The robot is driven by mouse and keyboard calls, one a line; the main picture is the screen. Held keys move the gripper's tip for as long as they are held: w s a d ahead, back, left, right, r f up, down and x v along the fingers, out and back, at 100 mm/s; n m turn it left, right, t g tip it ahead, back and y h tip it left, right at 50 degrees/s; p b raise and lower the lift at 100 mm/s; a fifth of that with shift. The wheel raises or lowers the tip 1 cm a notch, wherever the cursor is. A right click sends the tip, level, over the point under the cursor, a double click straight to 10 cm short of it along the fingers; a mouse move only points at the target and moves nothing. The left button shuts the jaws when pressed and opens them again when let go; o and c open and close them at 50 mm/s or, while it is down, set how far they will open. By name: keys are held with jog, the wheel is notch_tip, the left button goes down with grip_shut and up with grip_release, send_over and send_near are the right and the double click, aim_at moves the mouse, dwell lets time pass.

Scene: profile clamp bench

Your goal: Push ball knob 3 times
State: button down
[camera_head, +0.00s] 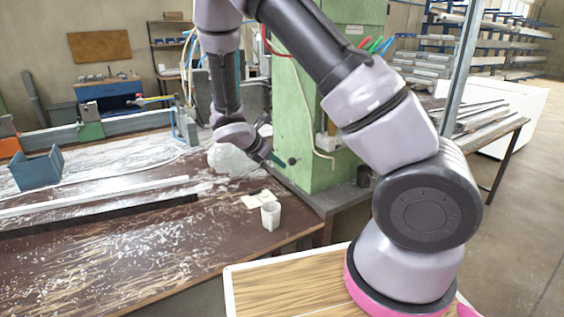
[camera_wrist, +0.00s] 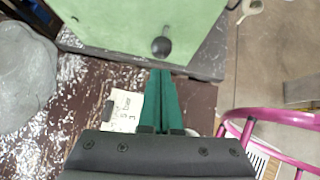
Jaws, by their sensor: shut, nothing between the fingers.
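The ball knob (camera_wrist: 161,46) is a dark round ball on the face of the green machine body (camera_wrist: 110,25) in the wrist view. In the head view a small dark ball (camera_head: 292,161) at the machine's lower left appears to be the same knob. My gripper (camera_wrist: 161,72) has its two teal fingers pressed together and empty. The fingertips point toward the knob and end just below it in the wrist picture, with a small gap showing in that view. Whether they touch it in depth is hard to tell. The head view shows my gripper (camera_head: 277,161) close beside the knob.
A grey-white lump (camera_wrist: 25,75) lies left of my gripper. A paper note (camera_wrist: 122,110) and a white cup (camera_head: 270,215) are on the dark bench. Metal profiles (camera_head: 95,195) and a blue bracket (camera_head: 38,170) lie farther left. The bench front is mostly clear.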

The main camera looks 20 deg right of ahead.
jog(key=shift+w+d, duration=0.3)
jog(key=shift+d, duration=0.3)
